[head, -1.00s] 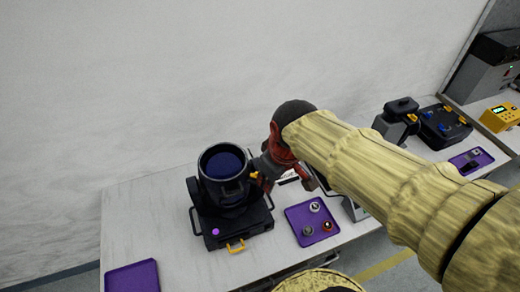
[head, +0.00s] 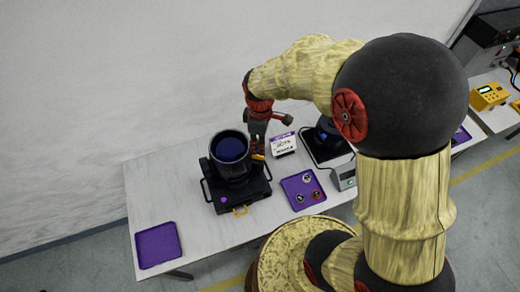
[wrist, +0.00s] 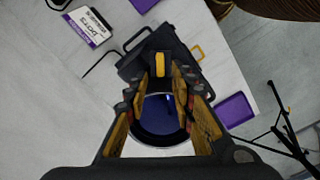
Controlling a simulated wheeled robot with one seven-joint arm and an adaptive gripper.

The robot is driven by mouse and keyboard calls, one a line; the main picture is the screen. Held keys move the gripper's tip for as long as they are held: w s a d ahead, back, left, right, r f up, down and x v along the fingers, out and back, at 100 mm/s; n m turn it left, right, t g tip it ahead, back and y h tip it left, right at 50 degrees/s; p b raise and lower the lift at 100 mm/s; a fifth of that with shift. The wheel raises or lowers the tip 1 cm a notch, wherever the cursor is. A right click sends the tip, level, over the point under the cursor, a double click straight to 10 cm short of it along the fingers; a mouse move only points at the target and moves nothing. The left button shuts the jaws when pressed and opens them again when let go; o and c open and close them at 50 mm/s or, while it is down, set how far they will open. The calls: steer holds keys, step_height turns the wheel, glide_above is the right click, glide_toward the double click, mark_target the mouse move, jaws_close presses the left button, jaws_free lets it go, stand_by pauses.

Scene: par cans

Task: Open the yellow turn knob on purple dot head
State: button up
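The purple dot head is a black lamp (head: 230,158) with a wide dark-blue lens, standing on a black base. A purple dot (head: 224,200) marks the base's front. The yellow turn knob (head: 258,157) is on the right side of the lamp in the head view. In the wrist view the knob (wrist: 161,64) is upright, at the far end of the gap between my fingertips. My gripper (wrist: 161,82) is open, one finger on each side of that gap, pointing down beside the lamp. I cannot tell whether the fingers touch the knob. The lens shows between the fingers.
A purple tray (head: 290,186) with small parts lies right of the base. An empty purple tray (head: 142,250) is at the table's left. A white-and-purple sign (head: 284,150) stands behind. Another black device (head: 325,140) is farther right.

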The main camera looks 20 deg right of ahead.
mark_target(258, 157)
step_height(258, 157, down, 6)
steer(key=shift+f, duration=0.25)
steer(key=shift+c, duration=0.9)
steer(key=c, duration=0.4)
jaws_close()
